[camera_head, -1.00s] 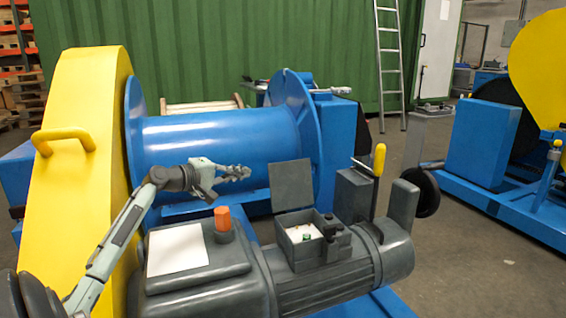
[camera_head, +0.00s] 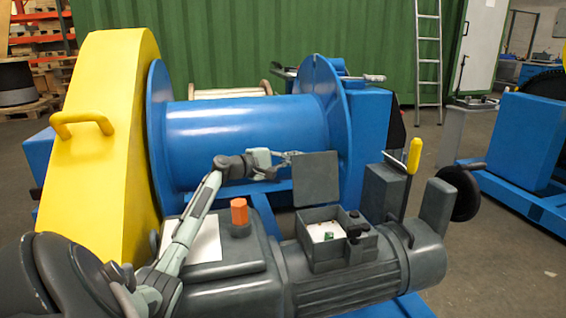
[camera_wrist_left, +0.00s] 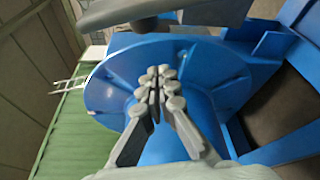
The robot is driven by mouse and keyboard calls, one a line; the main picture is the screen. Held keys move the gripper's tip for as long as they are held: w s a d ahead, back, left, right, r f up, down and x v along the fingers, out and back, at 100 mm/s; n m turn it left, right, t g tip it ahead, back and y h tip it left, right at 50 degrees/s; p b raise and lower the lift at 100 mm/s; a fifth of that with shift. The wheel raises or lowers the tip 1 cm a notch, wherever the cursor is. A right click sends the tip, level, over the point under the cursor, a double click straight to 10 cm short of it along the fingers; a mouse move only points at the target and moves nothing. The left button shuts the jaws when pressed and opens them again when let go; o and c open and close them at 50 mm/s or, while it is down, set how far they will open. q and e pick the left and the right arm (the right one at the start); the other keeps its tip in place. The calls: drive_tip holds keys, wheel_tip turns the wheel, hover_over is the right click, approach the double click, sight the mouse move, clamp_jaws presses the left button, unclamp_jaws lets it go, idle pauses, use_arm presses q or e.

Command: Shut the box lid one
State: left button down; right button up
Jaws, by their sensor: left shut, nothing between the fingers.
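The box (camera_head: 327,238) is a small grey terminal box on top of the grey motor, with a white inside and a small green part in it. Its square grey lid (camera_head: 316,179) stands up open at the back edge. My left gripper (camera_head: 298,154) is shut and empty, close to the lid's upper left edge in the head view; I cannot tell whether it touches. In the left wrist view the closed fingertips (camera_wrist_left: 160,76) point towards the blue drum flange, and a dark grey plate, probably the lid (camera_wrist_left: 160,12), crosses the top. My right gripper is not in view.
The blue drum (camera_head: 245,130) lies behind the lid. An orange knob (camera_head: 239,212) stands left of the box, and a yellow-handled lever (camera_head: 414,157) stands to its right. A yellow guard (camera_head: 95,150) is at the left.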

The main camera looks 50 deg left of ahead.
sight(300, 159)
use_arm(q)
drive_tip(key=d, duration=0.1)
drive_tip(key=s+d, duration=0.1)
drive_tip(key=d+r, duration=0.1)
drive_tip(key=shift+s+d+p, duration=0.15)
drive_tip(key=shift+s+p, duration=0.15)
drive_tip(key=shift+s, duration=0.1)
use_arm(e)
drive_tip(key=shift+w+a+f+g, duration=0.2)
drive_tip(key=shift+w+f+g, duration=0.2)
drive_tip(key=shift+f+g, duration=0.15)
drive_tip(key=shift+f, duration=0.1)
use_arm(q)
drive_tip(key=shift+d+r, duration=0.1)
drive_tip(key=shift+d, duration=0.05)
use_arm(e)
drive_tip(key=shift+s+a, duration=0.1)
